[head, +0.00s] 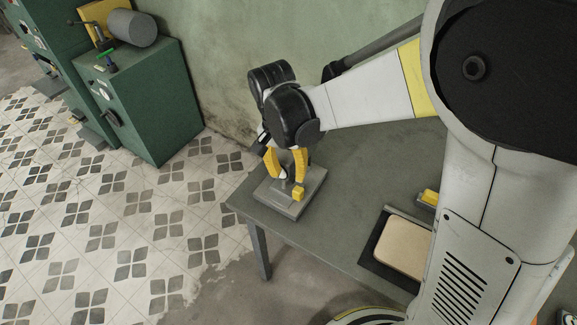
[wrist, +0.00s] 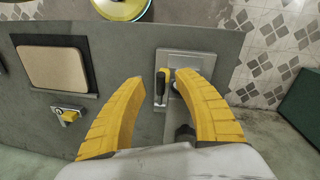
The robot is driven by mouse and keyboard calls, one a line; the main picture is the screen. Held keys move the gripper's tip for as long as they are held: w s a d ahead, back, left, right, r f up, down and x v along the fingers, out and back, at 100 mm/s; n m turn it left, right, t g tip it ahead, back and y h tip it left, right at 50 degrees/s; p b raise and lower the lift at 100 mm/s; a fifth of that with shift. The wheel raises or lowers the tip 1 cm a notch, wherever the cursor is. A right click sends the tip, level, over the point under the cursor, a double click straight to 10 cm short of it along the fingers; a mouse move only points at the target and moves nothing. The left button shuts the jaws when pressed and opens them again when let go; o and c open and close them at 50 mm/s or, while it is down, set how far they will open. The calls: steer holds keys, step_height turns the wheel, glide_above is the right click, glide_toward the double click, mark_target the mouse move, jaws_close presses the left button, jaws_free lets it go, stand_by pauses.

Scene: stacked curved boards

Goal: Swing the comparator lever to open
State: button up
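The comparator (head: 287,208) is a grey stand with a flat base near the left corner of the grey table. It also shows in the wrist view (wrist: 205,58). A lever with a yellow and black handle (wrist: 161,86) lies in the gap between my fingertips in the wrist view; a yellow end (head: 298,195) shows at the comparator's front in the head view. My gripper (head: 285,172) points down over the comparator, its yellow fingers apart. In the wrist view my gripper (wrist: 162,79) is open. I cannot tell whether a finger touches the lever. My fingers hide part of the stand.
A tan board (head: 401,246) in a dark tray lies on the table (head: 335,235) to the right. A small yellow-topped device (head: 430,197) sits behind it. Green cabinets (head: 145,100) stand on the tiled floor at left. The table between comparator and tray is clear.

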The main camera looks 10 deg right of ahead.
mark_target(291, 181)
steer(key=f, duration=0.3)
steer(key=f+b, duration=0.1)
steer(key=shift+s+d+f, duration=0.1)
steer(key=shift+d+f, duration=0.2)
jaws_close()
steer(key=shift+w+d+r+g+y, duration=0.15)
steer(key=shift+w+r+g+y, duration=0.1)
steer(key=shift+r+g+y, duration=0.3)
jaws_free()
